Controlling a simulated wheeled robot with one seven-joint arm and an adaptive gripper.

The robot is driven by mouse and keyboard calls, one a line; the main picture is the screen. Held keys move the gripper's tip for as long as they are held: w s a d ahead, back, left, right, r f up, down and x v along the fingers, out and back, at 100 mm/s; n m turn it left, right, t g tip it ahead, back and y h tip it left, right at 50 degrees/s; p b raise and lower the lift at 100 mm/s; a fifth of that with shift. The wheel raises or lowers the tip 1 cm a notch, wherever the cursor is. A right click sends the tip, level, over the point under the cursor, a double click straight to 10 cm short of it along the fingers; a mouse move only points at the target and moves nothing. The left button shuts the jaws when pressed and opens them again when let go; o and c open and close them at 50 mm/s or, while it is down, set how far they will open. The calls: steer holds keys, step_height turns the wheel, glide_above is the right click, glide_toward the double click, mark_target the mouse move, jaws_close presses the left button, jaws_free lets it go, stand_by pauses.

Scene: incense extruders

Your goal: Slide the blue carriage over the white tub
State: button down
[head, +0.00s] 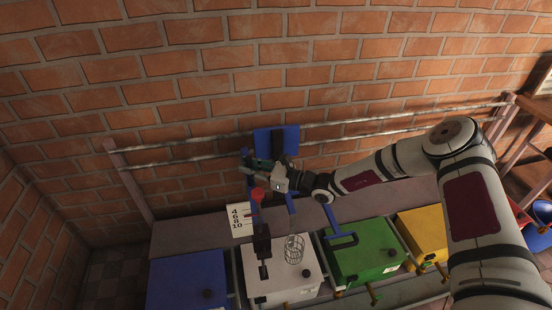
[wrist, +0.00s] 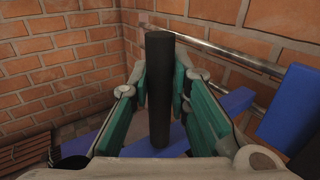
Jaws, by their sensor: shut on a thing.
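The blue carriage (head: 264,140) hangs on two horizontal metal rails at the back wall, with blue parts reaching down toward the tubs. The white tub (head: 258,288) stands below it in the row, with a wire cage and a dark knob on its lid. A dark block with a short nozzle (head: 262,245) shows in front of the white tub's left part. My gripper (head: 262,167) is at the carriage's front. In the wrist view, my gripper (wrist: 163,90) is shut on an upright black cylindrical handle (wrist: 160,50). A blue part of the carriage (wrist: 290,105) shows at right.
A blue tub (head: 187,280) is left of the white one; green (head: 362,262) and yellow (head: 424,232) tubs are right. A number card (head: 239,221) and red knob (head: 257,195) are near the carriage. The rails (head: 190,152) are bare on the left. A blue bucket (head: 538,212) stands far right.

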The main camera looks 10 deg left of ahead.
steer(key=a, duration=0.1)
steer(key=s+a, duration=0.1)
steer(key=a, duration=0.1)
steer(key=a+p, duration=0.1)
steer(key=a, duration=0.1)
steer(key=shift+s, duration=0.4)
steer(key=c, duration=1.5)
jaws_free()
steer(key=shift+w+d, duration=0.1)
steer(key=v, duration=1.2)
